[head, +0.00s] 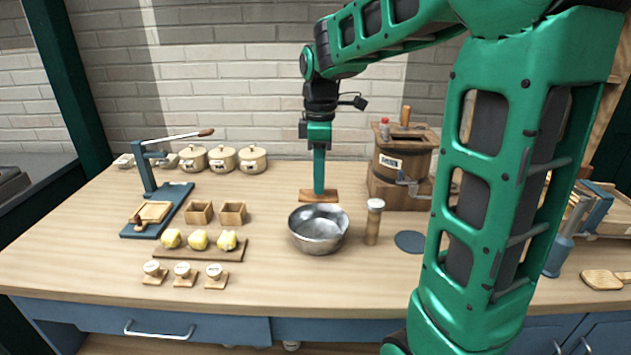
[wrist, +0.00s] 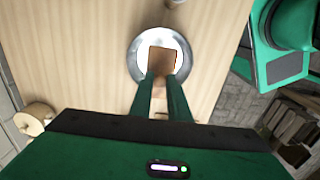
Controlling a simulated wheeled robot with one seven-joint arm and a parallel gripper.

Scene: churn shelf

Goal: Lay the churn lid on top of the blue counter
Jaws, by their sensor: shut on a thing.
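My gripper (head: 319,188) points down and is shut on the churn lid (head: 319,196), a small brown wooden slab. The lid is above the counter, in line with the back of the metal bowl; its exact height is hard to tell. In the wrist view my fingers (wrist: 161,78) reach to the lid (wrist: 161,59), which overlaps the bowl. The blue counter (head: 110,282) has a pale wooden top and blue drawer fronts. The wooden churn (head: 398,180) with a crank stands right of my gripper; its top opening is not clear.
The metal bowl (head: 319,232) sits below my gripper, with a wooden shaker (head: 374,221) beside it. A round dark blue mat (head: 410,241) lies further right. Lidded pots (head: 222,160), small boxes and a lever press stand left. The front strip of counter is mostly clear.

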